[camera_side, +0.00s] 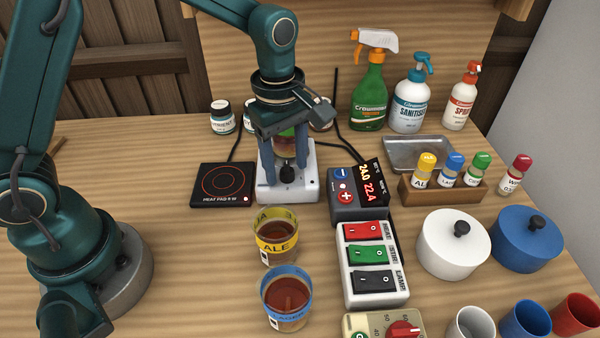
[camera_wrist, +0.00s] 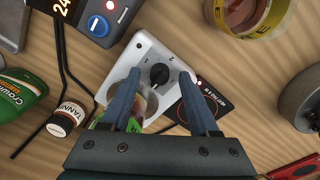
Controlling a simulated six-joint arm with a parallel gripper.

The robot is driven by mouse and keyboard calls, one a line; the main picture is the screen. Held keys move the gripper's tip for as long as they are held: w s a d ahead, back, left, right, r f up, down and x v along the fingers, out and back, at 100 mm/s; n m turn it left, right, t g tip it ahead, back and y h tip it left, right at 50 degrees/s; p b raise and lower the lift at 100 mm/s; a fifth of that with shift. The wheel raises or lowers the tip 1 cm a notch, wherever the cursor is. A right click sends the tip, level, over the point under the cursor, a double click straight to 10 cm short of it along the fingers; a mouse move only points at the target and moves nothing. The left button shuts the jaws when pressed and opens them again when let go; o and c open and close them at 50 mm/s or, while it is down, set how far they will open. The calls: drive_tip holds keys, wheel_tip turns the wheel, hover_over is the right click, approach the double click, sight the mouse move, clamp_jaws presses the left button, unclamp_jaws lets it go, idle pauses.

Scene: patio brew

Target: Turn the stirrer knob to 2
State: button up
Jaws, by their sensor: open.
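The stirrer is a white box (camera_side: 305,186) at the back middle of the bench, with a black knob (camera_side: 287,173) on its near side. In the wrist view the round black knob (camera_wrist: 159,74) sits on the white face, with small marks around it and a 2 partly legible; its setting is too small to read surely. My gripper (camera_wrist: 159,76) is open, its two blue fingers on either side of the knob; contact is not clear. In the side view my gripper (camera_side: 286,178) points down over the stirrer. A jar (camera_wrist: 147,103) on the stirrer is partly hidden by the fingers.
A black heat pad (camera_side: 222,185) lies left of the stirrer and a temperature controller (camera_side: 357,205) right of it. Two beakers, yellow-banded (camera_side: 276,246) and blue-banded (camera_side: 286,312), stand in front. A switch box (camera_side: 401,293) stands at right front. Spray bottles stand behind.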

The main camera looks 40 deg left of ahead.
drive_tip(key=shift+f, duration=0.2)
clamp_jaws()
